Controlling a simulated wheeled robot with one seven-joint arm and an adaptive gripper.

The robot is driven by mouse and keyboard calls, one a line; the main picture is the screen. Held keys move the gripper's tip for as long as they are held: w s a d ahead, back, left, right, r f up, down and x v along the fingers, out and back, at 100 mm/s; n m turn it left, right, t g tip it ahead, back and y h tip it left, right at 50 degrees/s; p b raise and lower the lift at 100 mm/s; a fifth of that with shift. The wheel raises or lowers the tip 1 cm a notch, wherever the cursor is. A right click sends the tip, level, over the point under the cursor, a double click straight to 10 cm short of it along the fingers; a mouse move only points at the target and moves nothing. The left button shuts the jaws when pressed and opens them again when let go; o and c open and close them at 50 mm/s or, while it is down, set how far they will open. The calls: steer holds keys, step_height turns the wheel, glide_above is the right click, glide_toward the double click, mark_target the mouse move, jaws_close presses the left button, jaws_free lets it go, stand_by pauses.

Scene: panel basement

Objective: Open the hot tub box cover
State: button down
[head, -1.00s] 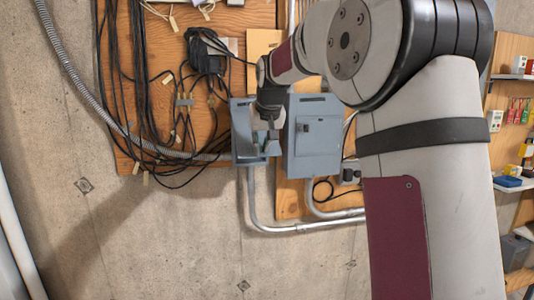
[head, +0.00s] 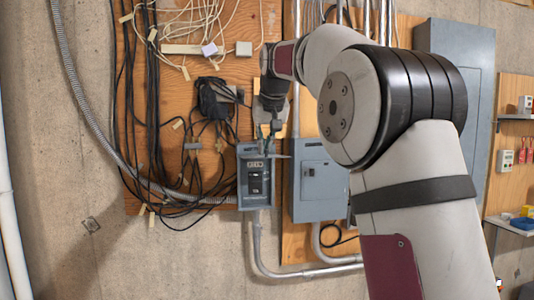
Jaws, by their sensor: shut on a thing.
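The hot tub box (head: 241,186) is a small grey box on the wooden wall panel, left of a larger grey box. Its front is open to view, with a black breaker (head: 255,182) and a dark label inside. Its cover (head: 280,157) is swung up at the top and shows nearly edge-on as a thin grey strip. My gripper (head: 266,148) points down at the top of the box, shut on the cover. The fingertips are small in the picture, and their exact contact with the cover is hard to see.
A larger grey box (head: 320,188) with a shut door stands close on the right. Black cables (head: 150,120) and a flexible grey conduit (head: 90,110) hang on the left. Metal pipes run below. A tall grey panel (head: 460,70) and shelves are farther right.

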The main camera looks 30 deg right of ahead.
steer(key=c, duration=2)
jaws_free()
steer(key=shift+w+d, duration=0.1)
steer(key=o, duration=0.4)
steer(key=shift+f, duration=0.1)
steer(key=shift+d, duration=0.1)
steer(key=shift+s, duration=0.2)
steer(key=v, duration=1.2)
steer(key=shift+w, duration=0.15)
